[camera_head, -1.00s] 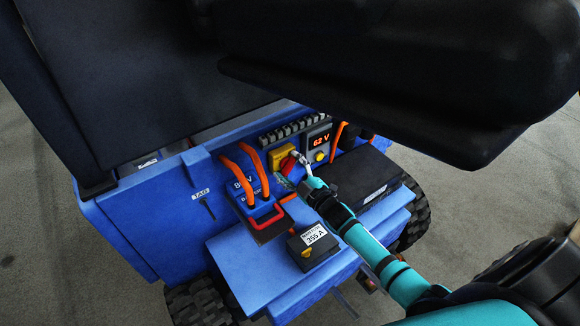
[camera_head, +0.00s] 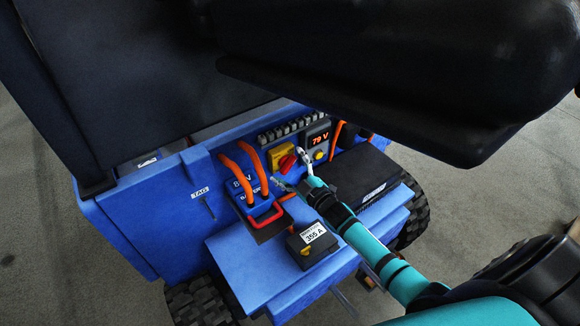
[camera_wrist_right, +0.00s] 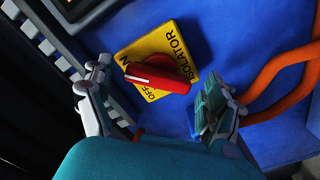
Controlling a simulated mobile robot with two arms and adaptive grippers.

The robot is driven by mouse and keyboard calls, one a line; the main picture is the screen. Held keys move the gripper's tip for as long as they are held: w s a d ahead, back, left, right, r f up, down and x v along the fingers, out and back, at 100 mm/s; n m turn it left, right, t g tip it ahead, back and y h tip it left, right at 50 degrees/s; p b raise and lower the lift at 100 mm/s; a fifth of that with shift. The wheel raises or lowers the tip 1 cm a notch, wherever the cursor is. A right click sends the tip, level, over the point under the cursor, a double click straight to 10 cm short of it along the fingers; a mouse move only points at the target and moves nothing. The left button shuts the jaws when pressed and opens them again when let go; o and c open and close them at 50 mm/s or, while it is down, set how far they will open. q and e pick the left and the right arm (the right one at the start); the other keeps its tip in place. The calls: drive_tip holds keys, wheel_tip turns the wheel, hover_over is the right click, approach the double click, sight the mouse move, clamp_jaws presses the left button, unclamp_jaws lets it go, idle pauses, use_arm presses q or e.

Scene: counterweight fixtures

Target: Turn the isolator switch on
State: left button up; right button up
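The isolator is a yellow plate (camera_head: 279,154) with a red rotary handle (camera_head: 287,163) on the blue truck's panel. In the right wrist view the yellow plate (camera_wrist_right: 164,40) carries the words ISOLATOR, OFF and part of ON. The red handle (camera_wrist_right: 160,76) lies across it, its left end by the ON and OFF lettering; I cannot tell its exact setting. My right gripper (camera_head: 289,167) is open in front of it. In the wrist view its fingers (camera_wrist_right: 155,92) stand apart on either side of the handle, with no visible contact. My left gripper is not in view.
A lit display (camera_head: 319,138) reads 79 V, beside the isolator. Orange cables (camera_head: 243,178) run into a blue connector with a red handle (camera_head: 266,217). A dark box (camera_head: 311,246) labelled 355 A sits on the blue step. A black seat (camera_head: 400,60) overhangs the panel.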

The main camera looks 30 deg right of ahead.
drive_tip(key=s+d, duration=0.1)
drive_tip(key=s, duration=1)
drive_tip(key=shift+s+d, duration=0.3)
drive_tip(key=shift+s, duration=0.1)
